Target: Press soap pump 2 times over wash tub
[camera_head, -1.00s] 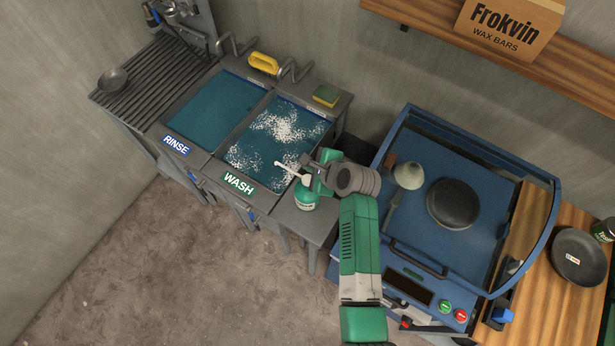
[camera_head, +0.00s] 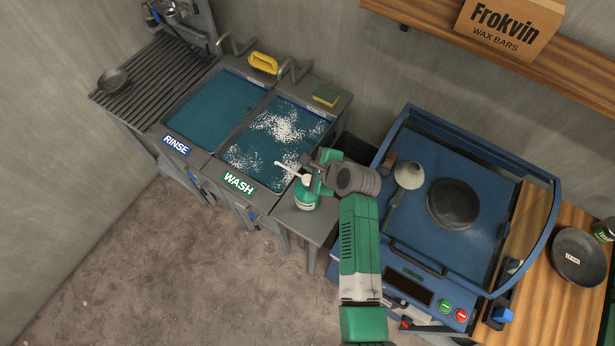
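The soap pump (camera_head: 306,198) is a green bottle with a white nozzle. It stands upright on the grey ledge to the right of the wash tub's front edge, and its white nozzle points left over the wash tub. The wash tub (camera_head: 262,160) holds teal water with white foam patches, and a green WASH label is on its front. My gripper (camera_head: 312,172) is at the top of the pump. The arm hides much of it, so I cannot tell whether its fingers are open or shut, or whether they press the pump head.
The rinse tub (camera_head: 212,108) with clear teal water is left of the wash tub. A yellow brush (camera_head: 263,62) and a green-yellow sponge (camera_head: 326,96) lie on the back ledge. To the right is a blue machine (camera_head: 425,245) with a dark round pan (camera_head: 453,203).

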